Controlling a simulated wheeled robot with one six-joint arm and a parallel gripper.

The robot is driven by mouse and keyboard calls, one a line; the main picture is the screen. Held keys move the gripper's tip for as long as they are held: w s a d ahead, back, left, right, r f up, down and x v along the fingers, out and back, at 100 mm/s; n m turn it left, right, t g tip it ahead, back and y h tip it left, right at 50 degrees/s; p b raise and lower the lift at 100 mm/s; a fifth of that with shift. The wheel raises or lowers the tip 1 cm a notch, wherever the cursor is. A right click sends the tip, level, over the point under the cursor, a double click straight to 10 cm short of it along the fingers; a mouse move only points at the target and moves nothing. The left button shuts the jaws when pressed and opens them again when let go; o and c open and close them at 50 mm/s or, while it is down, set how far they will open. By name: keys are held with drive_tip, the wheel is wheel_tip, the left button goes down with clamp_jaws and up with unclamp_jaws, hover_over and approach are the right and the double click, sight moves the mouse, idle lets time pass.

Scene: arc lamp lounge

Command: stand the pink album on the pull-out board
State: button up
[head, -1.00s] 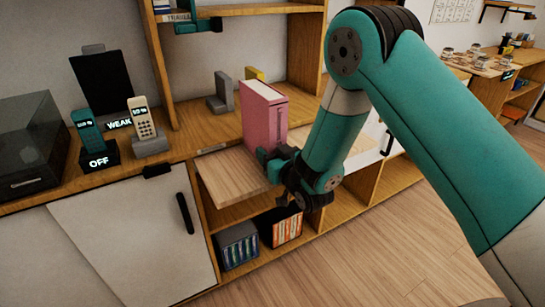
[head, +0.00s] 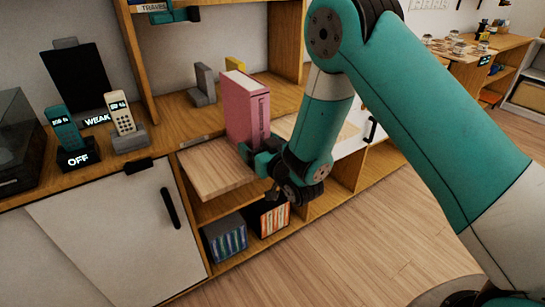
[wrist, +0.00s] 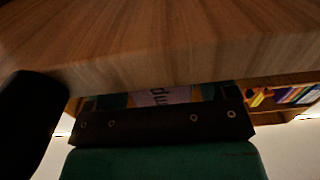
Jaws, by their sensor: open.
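The pink album (head: 247,112) stands upright at the right end of the pale pull-out board (head: 212,170) in the head view. My gripper hides its lower front, so I cannot tell exactly how its base sits on the board. My gripper (head: 259,158) is open, low in front of the album, at the board's right front corner. I cannot tell whether its fingers touch the album. In the wrist view a wooden surface fills the top, one dark finger shows at left, and a pale lettered patch (wrist: 165,97) shows behind a dark bar.
Grey (head: 203,84) and yellow (head: 235,64) bookends stand on the shelf behind. Two phones (head: 123,115) stand on the left counter. File boxes (head: 226,238) sit in the open compartment below the board. The board's left part is bare. A cabinet door handle (head: 170,208) juts out at left.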

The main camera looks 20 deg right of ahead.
drive_tip(key=v, duration=1)
drive_tip(key=s+a+r+g, duration=0.3)
drive_tip(key=s+r+g, duration=0.4)
drive_tip(key=g, duration=0.3)
drive_tip(key=s+d+r+n+g, duration=0.1)
drive_tip(key=s+r+g, duration=0.2)
drive_tip(key=s, duration=0.6)
drive_tip(key=s+d+r+n+g+h, duration=0.1)
drive_tip(key=s+r+n+g, duration=0.1)
drive_tip(key=s, duration=0.7)
drive_tip(key=shift+r+g+b, duration=0.45)
drive_tip(key=shift+r+g, duration=0.15)
drive_tip(key=shift+g, duration=0.5)
